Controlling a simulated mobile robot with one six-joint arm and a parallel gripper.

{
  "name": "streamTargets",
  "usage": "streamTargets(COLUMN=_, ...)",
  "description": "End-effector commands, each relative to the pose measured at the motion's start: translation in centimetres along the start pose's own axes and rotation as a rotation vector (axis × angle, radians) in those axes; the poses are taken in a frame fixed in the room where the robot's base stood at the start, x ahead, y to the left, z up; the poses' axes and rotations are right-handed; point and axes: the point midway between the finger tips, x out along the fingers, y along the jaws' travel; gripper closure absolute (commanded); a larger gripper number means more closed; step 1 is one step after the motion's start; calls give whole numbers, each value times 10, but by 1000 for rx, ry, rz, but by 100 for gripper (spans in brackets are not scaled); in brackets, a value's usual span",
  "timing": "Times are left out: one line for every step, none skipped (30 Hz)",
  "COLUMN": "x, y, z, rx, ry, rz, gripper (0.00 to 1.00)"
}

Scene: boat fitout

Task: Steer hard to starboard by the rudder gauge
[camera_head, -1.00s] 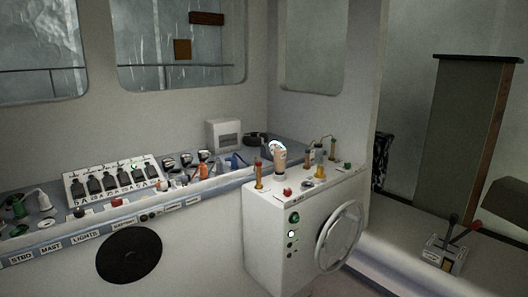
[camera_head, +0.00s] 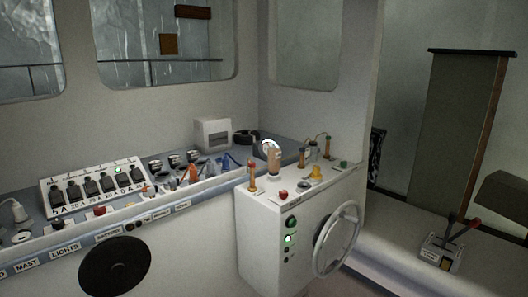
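The steering wheel (camera_head: 336,239) is a pale ring on the right face of the white console box (camera_head: 258,238). A round gauge (camera_head: 269,146) with a white face stands on top of the box, partly hidden behind a tan upright handle (camera_head: 274,163). It may be the rudder gauge; its reading is too small to tell. My gripper is not in view.
A sloped panel with several black switches (camera_head: 93,186) and a labelled ledge lie left of the box. A black disc (camera_head: 114,266) is on the wall below. Throttle levers (camera_head: 453,228) stand on a bench at right.

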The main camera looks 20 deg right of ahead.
Motion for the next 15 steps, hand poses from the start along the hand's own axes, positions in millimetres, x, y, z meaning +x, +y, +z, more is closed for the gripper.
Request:
streamTargets(x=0, y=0, z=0, rx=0, ry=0, rz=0, gripper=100)
streamTargets(x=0, y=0, z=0, rx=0, ry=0, rz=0, gripper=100)
streamTargets(x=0, y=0, z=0, rx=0, ry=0, rz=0, gripper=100)
streamTargets(x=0, y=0, z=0, rx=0, ry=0, rz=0, gripper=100)
streamTargets(x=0, y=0, z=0, rx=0, ry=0, rz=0, gripper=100)
streamTargets(x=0, y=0, z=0, rx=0, ry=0, rz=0, gripper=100)
streamTargets(x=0, y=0, z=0, rx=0, ry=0, rz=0, gripper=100)
streamTargets(x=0, y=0, z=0, rx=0, ry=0, rz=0, gripper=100)
streamTargets(x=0, y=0, z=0, rx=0, ry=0, rz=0, gripper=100)
streamTargets(x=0, y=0, z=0, rx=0, ry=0, rz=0, gripper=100)
streamTargets(x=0, y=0, z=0, rx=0, ry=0, rz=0, gripper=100)
streamTargets(x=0, y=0, z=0, rx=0, ry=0, rz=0, gripper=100)
streamTargets(x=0, y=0, z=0, rx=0, ry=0, rz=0, gripper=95)
streamTargets(x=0, y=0, z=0, rx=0, ry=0, rz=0, gripper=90)
streamTargets(x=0, y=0, z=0, rx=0, ry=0, rz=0, gripper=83)
